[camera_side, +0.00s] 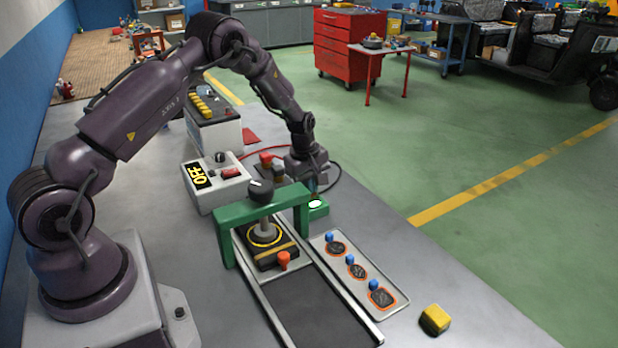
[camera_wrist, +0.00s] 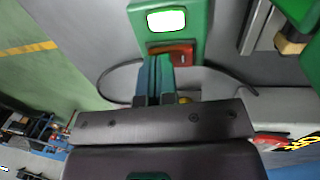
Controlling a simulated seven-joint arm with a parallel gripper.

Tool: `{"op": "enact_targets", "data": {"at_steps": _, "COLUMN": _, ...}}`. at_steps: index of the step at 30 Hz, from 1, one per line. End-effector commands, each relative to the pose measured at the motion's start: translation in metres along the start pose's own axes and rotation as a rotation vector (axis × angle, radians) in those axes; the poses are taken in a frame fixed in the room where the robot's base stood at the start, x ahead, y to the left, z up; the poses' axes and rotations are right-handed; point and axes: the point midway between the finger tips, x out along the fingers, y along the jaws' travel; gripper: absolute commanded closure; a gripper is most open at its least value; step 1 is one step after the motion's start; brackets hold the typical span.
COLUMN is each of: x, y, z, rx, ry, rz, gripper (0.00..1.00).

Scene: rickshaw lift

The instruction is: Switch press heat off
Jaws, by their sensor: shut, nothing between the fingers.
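My gripper (camera_side: 315,188) points down at a small green box (camera_side: 317,210) behind the green press frame (camera_side: 262,208). In the wrist view the green box (camera_wrist: 195,25) has a lit white panel (camera_wrist: 166,20) and a red rocker switch (camera_wrist: 178,50). My blue fingers (camera_wrist: 156,72) are shut and empty, their tips at the switch's edge; contact cannot be told. A white control box (camera_side: 222,195) left of the press has a yellow "OFF" display (camera_side: 198,176), a black knob (camera_side: 219,157) and a red switch (camera_side: 231,172).
A tray (camera_side: 330,240) with blue-handled round parts lies right of the press rails (camera_side: 350,318). A yellow block (camera_side: 435,319) lies near the front edge. A dark cable (camera_wrist: 110,75) loops beside the green box. A battery-like box (camera_side: 213,128) stands behind the control box.

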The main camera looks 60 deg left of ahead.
Motion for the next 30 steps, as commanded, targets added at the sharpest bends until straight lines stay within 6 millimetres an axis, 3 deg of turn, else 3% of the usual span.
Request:
{"op": "enact_targets", "data": {"at_steps": 17, "x": 0.006, "y": 0.000, "z": 0.000, "rx": 0.000, "ry": 0.000, "rz": -0.002, "gripper": 1.00}}
{"op": "enact_targets", "data": {"at_steps": 30, "x": 0.001, "y": -0.016, "z": 0.000, "rx": -0.002, "ry": -0.002, "rz": -0.008, "gripper": 1.00}}
